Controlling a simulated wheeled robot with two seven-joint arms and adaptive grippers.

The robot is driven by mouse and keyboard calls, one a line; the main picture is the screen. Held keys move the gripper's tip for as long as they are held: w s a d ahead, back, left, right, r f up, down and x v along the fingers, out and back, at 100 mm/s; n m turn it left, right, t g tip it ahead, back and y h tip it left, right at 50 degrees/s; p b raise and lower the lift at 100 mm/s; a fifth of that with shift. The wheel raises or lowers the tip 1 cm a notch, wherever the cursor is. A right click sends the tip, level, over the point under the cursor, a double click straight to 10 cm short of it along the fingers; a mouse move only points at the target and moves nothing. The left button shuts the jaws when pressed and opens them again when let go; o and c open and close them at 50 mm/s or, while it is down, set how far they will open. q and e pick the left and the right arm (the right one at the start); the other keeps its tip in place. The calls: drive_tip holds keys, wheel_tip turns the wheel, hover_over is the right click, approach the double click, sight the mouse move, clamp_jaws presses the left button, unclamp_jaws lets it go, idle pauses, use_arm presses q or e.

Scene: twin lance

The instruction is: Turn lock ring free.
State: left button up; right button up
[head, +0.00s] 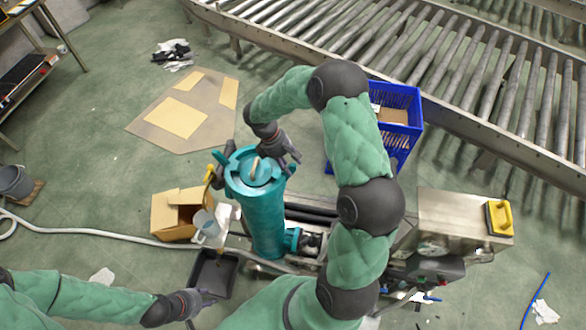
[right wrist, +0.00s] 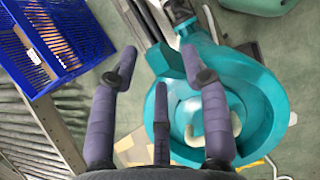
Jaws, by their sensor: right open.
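A teal upright cylinder housing (head: 262,220) stands in the middle of the head view. A teal lock ring (head: 236,187) with outward lugs sits around its top, with a pale handle on the lid inside it. In the right wrist view the lock ring (right wrist: 262,85) fills the right side, with the pale handle (right wrist: 236,122) partly behind a finger. My right gripper (head: 283,152) is open at the ring's far right side; its fingers (right wrist: 158,88) are spread and overlap the ring in view. I cannot tell whether they touch it. My left gripper (head: 200,300) is low at the left, away from the cylinder.
A blue crate (head: 400,135) stands right of my right arm, before a roller conveyor (head: 430,50). A cardboard box (head: 172,215), a jug (head: 206,224) and a black tray (head: 214,275) are left of the cylinder. A metal box with a yellow handle (head: 499,217) is at right.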

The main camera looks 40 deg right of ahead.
sight(293, 170)
drive_tip(key=x, duration=0.3)
drive_tip(key=shift+s+a+r, duration=0.1)
drive_tip(key=shift+s+a, duration=0.05)
drive_tip(key=shift+s, duration=0.1)
drive_tip(key=shift+w+f, duration=0.1)
drive_tip(key=shift+f, duration=0.35)
drive_tip(key=shift+r, duration=0.1)
clamp_jaws()
